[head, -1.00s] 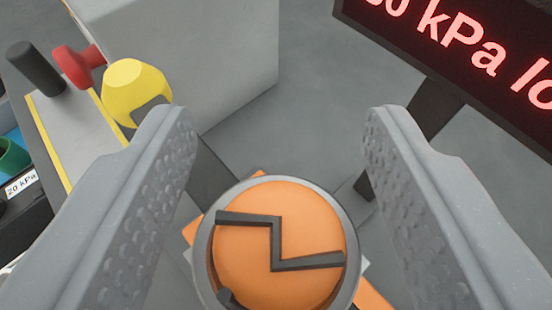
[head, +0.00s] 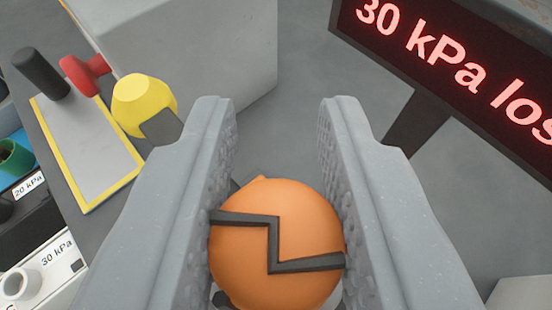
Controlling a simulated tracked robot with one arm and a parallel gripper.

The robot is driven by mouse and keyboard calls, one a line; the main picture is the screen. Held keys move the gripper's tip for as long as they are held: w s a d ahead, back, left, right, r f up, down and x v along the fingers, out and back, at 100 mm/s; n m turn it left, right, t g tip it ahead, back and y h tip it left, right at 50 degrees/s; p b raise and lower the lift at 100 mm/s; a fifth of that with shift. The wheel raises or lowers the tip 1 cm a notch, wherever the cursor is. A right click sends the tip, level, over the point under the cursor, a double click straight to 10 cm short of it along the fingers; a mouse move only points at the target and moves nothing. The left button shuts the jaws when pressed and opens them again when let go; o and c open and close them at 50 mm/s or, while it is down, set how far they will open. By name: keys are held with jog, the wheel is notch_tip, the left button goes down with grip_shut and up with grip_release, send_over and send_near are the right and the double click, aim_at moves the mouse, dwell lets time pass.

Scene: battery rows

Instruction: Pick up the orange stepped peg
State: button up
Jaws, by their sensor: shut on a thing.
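The orange stepped peg (head: 240,255) shows as a round orange top with a dark step-shaped line across it, at the lower middle of the head view. My gripper (head: 277,200) is shut on it, with one grey, bumpy jaw against its left side and the other against its right side. The lower part of the peg and what lies under it are mostly hidden by its top and the jaws.
A yellow peg (head: 143,98), a red peg (head: 84,74) and a dark peg (head: 40,68) stand at the left by a yellow-edged plate (head: 90,150). Labelled blocks (head: 45,262) lie at lower left. A grey box (head: 180,55) stands behind. A red-lettered sign (head: 455,70) is at upper right.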

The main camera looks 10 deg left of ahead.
notch_tip(320, 180, up, 2)
jog(key=shift+r, duration=0.2)
jog(key=s+a, duration=0.2)
jog(key=s, duration=0.5)
jog(key=s+a+r, duration=0.1)
jog(key=s+a, duration=0.1)
jog(key=s, duration=0.6)
jog(key=shift+a+b, duration=0.4)
